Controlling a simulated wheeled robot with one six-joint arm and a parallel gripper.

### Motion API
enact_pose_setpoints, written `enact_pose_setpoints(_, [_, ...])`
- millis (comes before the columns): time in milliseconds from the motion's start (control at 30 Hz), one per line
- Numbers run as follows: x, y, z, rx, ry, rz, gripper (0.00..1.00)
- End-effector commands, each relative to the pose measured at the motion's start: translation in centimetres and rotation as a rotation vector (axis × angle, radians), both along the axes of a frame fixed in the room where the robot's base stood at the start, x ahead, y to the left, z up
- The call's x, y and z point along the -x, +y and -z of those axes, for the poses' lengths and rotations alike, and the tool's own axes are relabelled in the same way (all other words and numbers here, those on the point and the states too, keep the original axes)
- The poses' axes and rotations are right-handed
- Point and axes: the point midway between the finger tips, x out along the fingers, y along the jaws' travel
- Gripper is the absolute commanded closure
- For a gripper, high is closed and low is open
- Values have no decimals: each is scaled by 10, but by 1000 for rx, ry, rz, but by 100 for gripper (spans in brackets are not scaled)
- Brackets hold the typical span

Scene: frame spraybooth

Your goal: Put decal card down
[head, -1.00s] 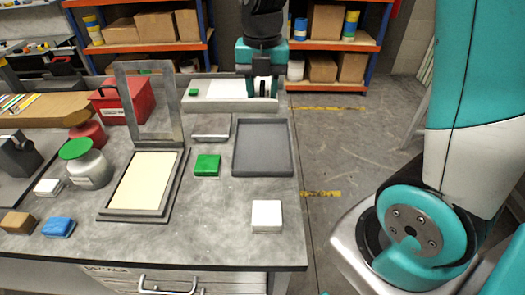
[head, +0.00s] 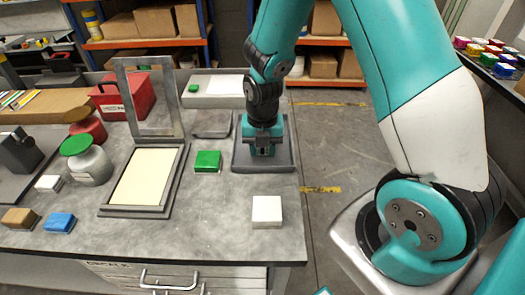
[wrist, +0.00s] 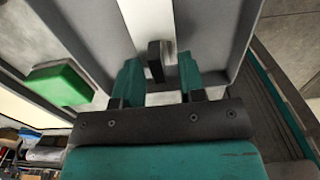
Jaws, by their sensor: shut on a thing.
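My gripper (head: 263,152) points down over the dark grey tray (head: 240,164) at the right of the bench. In the wrist view my gripper (wrist: 158,72) has its two teal fingers either side of a dark upright tab, shut on it. A white strip, which I take as the decal card (wrist: 145,18), shows at and beyond the tab. The grey tray also shows around it in the wrist view (wrist: 215,35). The card is hidden behind my gripper in the head view. I cannot tell whether it touches the tray floor.
A green block (head: 207,161) lies left of the tray; it also shows in the wrist view (wrist: 60,84). A white block (head: 267,211) sits in front. A hinged frame (head: 140,185) stands left, and a pale platform (head: 200,100) behind. The bench's right edge is close to the tray.

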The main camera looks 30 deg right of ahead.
Motion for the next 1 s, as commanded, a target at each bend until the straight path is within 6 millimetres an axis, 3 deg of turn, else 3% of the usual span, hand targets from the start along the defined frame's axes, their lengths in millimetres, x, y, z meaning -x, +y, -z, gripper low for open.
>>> enact_pose_setpoints(100, [0, 0, 13, 0, 1, 0, 85])
enact_pose_setpoints(467, [0, 0, 18, 0, 0, 0, 85])
enact_pose_setpoints(500, [0, 0, 18, 0, 0, 0, 61])
enact_pose_setpoints(600, [0, 0, 17, 0, 0, 0, 38])
enact_pose_setpoints(1000, [-1, 0, 7, 0, -4, 0, 38])
